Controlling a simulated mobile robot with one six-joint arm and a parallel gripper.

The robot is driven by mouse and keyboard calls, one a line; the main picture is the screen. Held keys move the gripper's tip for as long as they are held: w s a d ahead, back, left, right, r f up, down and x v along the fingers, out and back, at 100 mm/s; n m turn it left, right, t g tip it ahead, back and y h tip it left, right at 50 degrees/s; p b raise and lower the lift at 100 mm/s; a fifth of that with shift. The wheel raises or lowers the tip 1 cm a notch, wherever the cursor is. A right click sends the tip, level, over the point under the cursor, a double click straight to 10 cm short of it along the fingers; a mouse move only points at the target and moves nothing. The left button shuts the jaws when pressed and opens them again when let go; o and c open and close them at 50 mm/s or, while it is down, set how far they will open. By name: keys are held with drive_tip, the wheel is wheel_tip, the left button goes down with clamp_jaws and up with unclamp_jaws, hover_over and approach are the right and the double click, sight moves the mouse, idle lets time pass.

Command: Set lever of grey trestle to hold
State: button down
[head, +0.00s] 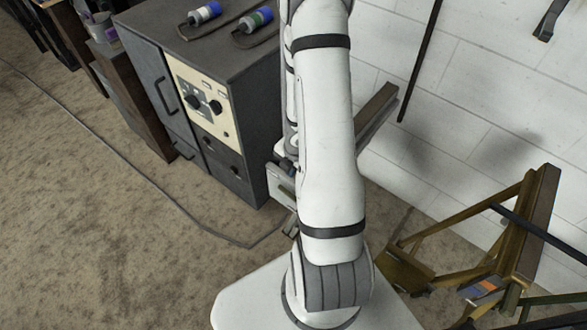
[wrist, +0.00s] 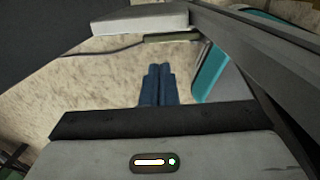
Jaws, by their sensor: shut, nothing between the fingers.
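The grey trestle (head: 378,112) stands behind my arm in the head view, and the arm hides most of it. A grey beam slants out to the right of the arm, and a small pale part shows to its left. In the wrist view, a long grey beam (wrist: 258,48) runs down the right side, with a teal piece (wrist: 210,72) beside it. My gripper (wrist: 157,68) shows there as two dark blue fingers close together, shut with nothing between them. The arm hides it in the head view. I cannot make out the lever or its setting in either view.
A dark grey cabinet (head: 225,62) with knobs and blue-ended plugs on top stands left of my arm. A brown trestle (head: 528,235) with a coloured plate stands at the right by the white block wall (head: 480,90). A cable crosses the otherwise clear floor (head: 90,220) at left.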

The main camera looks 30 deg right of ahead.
sight(286, 190)
drive_tip(key=f+b, duration=0.3)
drive_tip(key=w+f+b, duration=0.1)
drive_tip(key=f+b, duration=0.2)
drive_tip(key=f, duration=0.1)
drive_tip(key=f+b, duration=0.3)
drive_tip(key=f, duration=0.1)
drive_tip(key=shift+w+a+f, duration=0.2)
drive_tip(key=shift+w+a, duration=0.1)
drive_tip(key=shift+w, duration=0.1)
